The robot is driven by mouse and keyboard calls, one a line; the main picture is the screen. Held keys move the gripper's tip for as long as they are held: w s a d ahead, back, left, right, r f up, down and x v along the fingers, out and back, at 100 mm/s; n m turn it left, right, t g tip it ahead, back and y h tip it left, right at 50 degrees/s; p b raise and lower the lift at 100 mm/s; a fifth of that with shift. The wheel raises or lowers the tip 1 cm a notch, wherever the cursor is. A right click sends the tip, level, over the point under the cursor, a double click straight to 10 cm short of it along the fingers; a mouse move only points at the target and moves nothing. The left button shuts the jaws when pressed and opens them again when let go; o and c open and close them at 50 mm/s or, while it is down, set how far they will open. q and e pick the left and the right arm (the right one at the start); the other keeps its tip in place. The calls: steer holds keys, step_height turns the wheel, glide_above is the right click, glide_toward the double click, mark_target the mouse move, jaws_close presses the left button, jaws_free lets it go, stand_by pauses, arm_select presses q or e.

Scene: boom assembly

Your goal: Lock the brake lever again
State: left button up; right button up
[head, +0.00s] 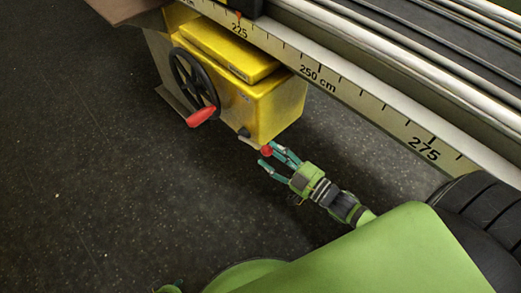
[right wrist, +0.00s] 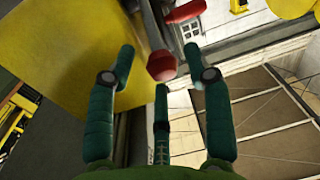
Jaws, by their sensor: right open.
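The brake lever ends in a red knob (head: 266,150) at the lower front corner of the yellow housing; its dark rod shows above the knob (right wrist: 162,66) in the right wrist view. My right gripper (head: 270,156) is open. In the head view its teal fingertips are at the knob. In the right wrist view the knob appears between the two upper fingers, with the third finger below it; I cannot tell whether any finger touches it. A small green and teal piece at the bottom edge of the head view may be part of my left gripper; its fingers are not clear.
A black handwheel (head: 194,80) with a red handle (head: 201,116) is on the yellow housing (head: 262,105), left of the knob. A long rail with a centimetre scale (head: 352,95) runs above my right gripper. The dark floor at left is clear.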

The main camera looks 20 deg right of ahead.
mark_target(263, 147)
steer(key=x, duration=0.4)
arm_select(q)
steer(key=shift+s+r, duration=0.1)
steer(key=shift+r, duration=0.05)
arm_select(e)
steer(key=shift+f, duration=0.1)
jaws_close()
arm_select(q)
steer(key=shift+d+r, duration=0.1)
steer(key=shift+r, duration=0.05)
